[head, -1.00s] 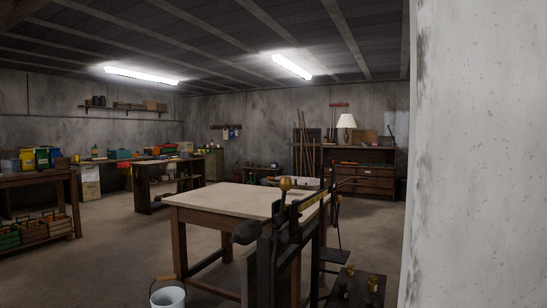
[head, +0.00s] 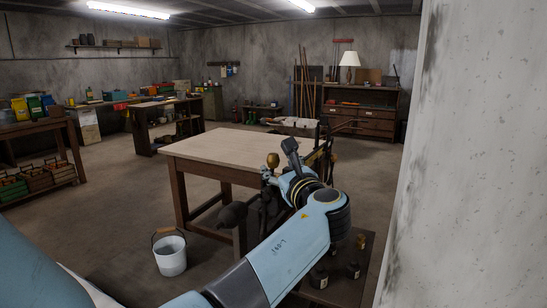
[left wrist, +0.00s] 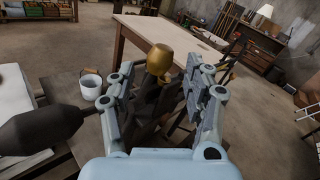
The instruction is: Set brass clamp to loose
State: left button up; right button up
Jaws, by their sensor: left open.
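The beam scale (head: 323,155) stands in front of the wooden table, mostly hidden behind my left arm in the head view. A rounded brass knob (head: 273,160) rises at its near end. It also shows in the left wrist view (left wrist: 159,60), above dark metal parts of the scale. I cannot tell whether this knob is the brass clamp, or how the clamp is set. My left gripper (left wrist: 162,72) is open, its fingers on either side of the knob and dark parts, with no clear contact. A dark pear-shaped weight (head: 232,214) sits left of it. My right gripper is not in view.
The pale-topped table (head: 235,148) stands just behind the scale. A white bucket (head: 170,256) is on the floor to the left. A grey wall (head: 470,160) closes off the right side. Open floor (head: 110,195) lies to the left.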

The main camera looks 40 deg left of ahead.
aim_at(275, 163)
pick_arm(q)
jog(key=shift+x, duration=2.3)
grip_shut()
